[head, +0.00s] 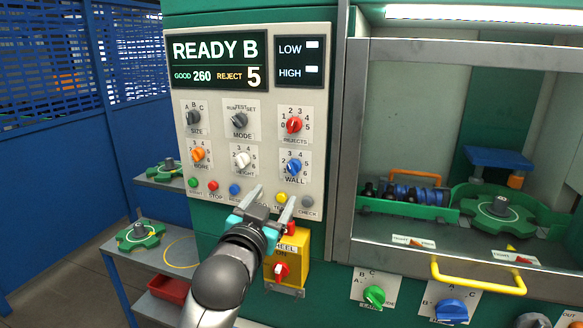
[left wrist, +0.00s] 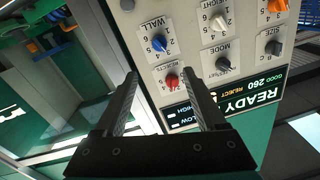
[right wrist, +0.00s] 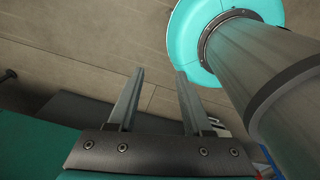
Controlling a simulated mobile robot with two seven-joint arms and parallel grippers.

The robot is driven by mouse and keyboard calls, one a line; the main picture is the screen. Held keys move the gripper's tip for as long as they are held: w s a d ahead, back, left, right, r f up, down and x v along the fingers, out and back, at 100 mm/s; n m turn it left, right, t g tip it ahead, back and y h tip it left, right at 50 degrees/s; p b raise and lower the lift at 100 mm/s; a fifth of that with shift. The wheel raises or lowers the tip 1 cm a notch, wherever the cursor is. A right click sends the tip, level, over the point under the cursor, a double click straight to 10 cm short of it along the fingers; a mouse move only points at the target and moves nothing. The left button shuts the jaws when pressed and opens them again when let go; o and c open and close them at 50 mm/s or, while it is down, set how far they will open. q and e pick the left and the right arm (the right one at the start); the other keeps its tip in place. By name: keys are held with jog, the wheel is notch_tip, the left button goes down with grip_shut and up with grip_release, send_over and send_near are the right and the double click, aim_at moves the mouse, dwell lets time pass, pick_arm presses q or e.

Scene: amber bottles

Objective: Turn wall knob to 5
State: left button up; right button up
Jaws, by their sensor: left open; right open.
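The blue WALL knob (head: 294,166) is at the lower right of the knob rows on the white control panel (head: 320,120). Numbers ring it; I cannot tell exactly which one its pointer faces. It also shows in the left wrist view (left wrist: 159,44), upside down, beyond the fingertips. My left gripper (head: 270,200) is open and empty, just below the knob and in front of the button row, apart from the knob. In the left wrist view its fingers (left wrist: 162,66) are spread wide. My right gripper (right wrist: 160,75) is open and empty, away from the panel, over the floor.
Beside the WALL knob are the white HEIGHT knob (head: 241,160) and, above, the red REJECTS knob (head: 294,125). Coloured buttons (head: 235,189) run below. A yellow box with a red switch (head: 281,270) is under the panel. A yellow handle (head: 478,279) juts out at right.

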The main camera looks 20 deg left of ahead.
aim_at(292, 169)
pick_arm(q)
jog(key=w, duration=1.4)
jog(key=shift+w+a+p, duration=0.25)
jog(key=shift+w+p, duration=0.05)
jog(key=shift+w, duration=0.05)
jog(key=shift+c, duration=0.3)
jog(key=shift+f, duration=0.1)
grip_shut()
